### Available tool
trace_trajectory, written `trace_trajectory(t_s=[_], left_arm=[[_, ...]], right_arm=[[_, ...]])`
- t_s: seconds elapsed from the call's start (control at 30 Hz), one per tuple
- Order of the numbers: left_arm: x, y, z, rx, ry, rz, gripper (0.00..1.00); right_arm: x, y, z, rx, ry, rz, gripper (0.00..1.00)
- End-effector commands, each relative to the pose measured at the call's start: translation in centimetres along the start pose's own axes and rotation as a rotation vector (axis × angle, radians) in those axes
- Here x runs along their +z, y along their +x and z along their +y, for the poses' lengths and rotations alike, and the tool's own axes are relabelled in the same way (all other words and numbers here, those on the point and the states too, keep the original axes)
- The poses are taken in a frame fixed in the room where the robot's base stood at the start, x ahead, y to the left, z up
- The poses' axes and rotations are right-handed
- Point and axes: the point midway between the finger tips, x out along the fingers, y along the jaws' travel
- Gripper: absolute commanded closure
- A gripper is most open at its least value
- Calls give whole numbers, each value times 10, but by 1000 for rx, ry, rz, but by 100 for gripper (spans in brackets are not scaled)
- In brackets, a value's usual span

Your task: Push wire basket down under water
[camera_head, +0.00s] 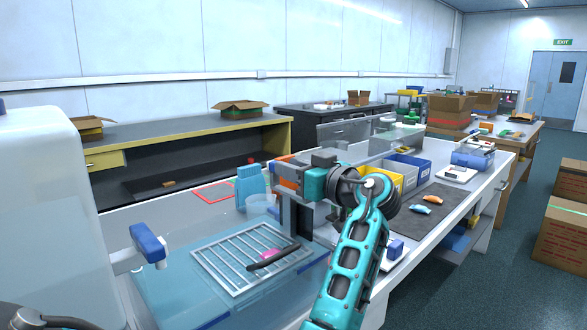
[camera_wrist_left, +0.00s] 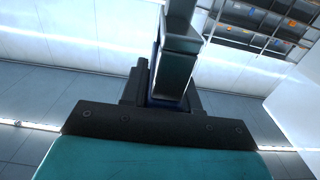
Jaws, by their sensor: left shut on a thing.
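The wire basket (camera_head: 216,265) is a pale rectangular grid at the lower middle of the head view, within the clear water tank (camera_head: 165,295). A pink packet (camera_head: 268,254) lies over it, partly covered by a dark bar. My left gripper (camera_head: 288,205) is above the basket's right side. It is shut on what looks like the basket's upright handle; the arm hides part of the grip. The left wrist view shows the gripper's dark base and a grey upright piece (camera_wrist_left: 178,70); the basket is not seen there. My right gripper is not in view.
A blue-capped fixture (camera_head: 147,243) stands at the tank's left. A light blue rack (camera_head: 251,186) and a red frame (camera_head: 215,191) are behind it. To the right are a blue bin (camera_head: 408,170), a dark mat (camera_head: 432,208) with orange and blue packets, and a scale (camera_head: 456,174).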

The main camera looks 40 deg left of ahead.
Motion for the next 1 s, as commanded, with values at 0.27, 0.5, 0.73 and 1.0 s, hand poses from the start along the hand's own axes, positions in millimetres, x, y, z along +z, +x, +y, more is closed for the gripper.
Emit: trace_trajectory(t_s=[0.27,0.5,0.73,1.0], left_arm=[[0,0,0,-1,1,-4,63],[-1,0,0,0,0,-2,49],[-1,-4,0,1,0,-2,49],[0,-52,1,5,0,-4,49]], right_arm=[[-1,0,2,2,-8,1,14],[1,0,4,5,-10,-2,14],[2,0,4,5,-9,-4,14],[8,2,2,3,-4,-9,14]])
